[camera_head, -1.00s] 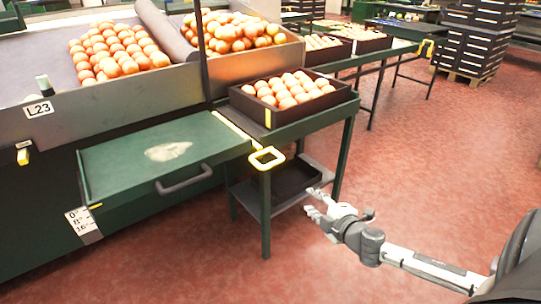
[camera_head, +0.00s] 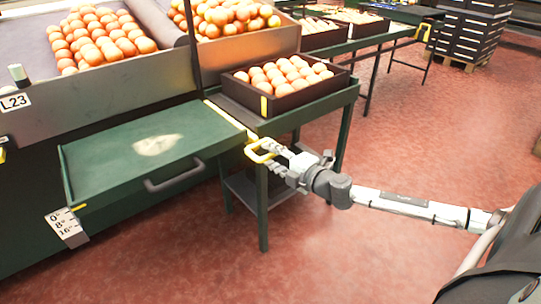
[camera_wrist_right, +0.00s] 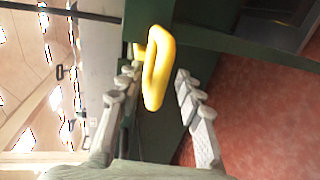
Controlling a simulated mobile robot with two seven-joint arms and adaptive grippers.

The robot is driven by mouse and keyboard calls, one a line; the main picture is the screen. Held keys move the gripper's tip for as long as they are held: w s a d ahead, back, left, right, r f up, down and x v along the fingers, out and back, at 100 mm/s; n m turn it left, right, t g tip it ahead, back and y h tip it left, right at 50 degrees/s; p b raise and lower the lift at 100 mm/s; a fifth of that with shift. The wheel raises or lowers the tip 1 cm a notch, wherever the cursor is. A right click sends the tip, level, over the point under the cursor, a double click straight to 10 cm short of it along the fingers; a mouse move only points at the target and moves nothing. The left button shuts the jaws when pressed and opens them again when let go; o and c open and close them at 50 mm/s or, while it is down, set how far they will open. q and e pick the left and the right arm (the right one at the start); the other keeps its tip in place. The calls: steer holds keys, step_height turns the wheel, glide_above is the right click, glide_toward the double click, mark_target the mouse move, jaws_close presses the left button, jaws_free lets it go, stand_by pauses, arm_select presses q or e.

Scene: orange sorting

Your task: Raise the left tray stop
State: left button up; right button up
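The left tray stop is a yellow strip (camera_head: 226,115) along the left edge of the green stand, with a yellow loop handle (camera_head: 258,151) at its near end. My right gripper (camera_head: 273,157) is at this handle, its fingers pointing to it from the right. In the right wrist view the handle (camera_wrist_right: 154,85) stands between the tips of the two open fingers (camera_wrist_right: 157,76), which are not closed on it. The strip looks low, level with the stand's top. My left gripper is not in view.
A dark crate of oranges (camera_head: 352,88) sits on the green stand just behind the handle. A green drawer-like tray (camera_head: 100,160) with a grey handle (camera_head: 176,178) lies to the left. Another yellow loop (camera_head: 423,32) shows farther back.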

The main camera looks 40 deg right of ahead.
steer(key=shift+w, duration=0.4)
jaws_close()
